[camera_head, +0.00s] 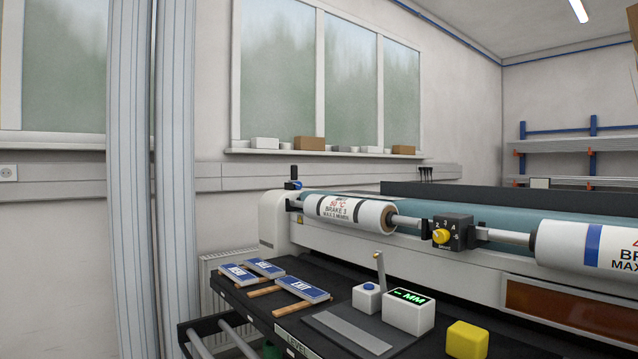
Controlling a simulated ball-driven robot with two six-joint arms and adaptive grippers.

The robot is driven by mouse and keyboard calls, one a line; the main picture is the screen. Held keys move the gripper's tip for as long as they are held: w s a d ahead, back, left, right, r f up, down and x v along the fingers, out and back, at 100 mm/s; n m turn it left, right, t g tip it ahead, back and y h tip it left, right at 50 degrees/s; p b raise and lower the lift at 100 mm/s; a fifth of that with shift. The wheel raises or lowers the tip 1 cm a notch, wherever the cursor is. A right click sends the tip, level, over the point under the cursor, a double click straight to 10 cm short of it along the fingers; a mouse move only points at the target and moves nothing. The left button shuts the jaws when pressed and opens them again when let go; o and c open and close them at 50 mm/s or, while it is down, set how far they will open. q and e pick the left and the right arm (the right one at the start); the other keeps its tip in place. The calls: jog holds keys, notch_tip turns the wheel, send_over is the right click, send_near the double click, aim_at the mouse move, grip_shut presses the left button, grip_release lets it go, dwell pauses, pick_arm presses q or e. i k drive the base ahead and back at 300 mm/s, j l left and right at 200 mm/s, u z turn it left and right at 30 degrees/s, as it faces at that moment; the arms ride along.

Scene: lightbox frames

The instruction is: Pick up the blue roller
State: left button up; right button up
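I see no object that is clearly a separate blue roller. A long teal-blue cylinder (480,218) runs along the back of the machine (283,225). In front of it, a white printed roll (350,212) with dark bands sits on a bar at the left. Another white roll (570,243) with a blue band sits at the right and is cut off by the picture edge. A black block with a yellow knob (441,236) stands between them. Neither of my grippers is in view.
A dark shelf in front holds several blue plates (302,288) with wooden sticks, a grey flat bar (352,330), a white button box (368,298), a white display box (408,312) and a yellow block (466,341). Tall grey posts (175,150) stand at left.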

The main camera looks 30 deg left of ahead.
aim_at(292, 185)
jog(key=i+j+z, duration=0.25)
jog(key=j+z, duration=0.5)
jog(key=j, duration=0.2)
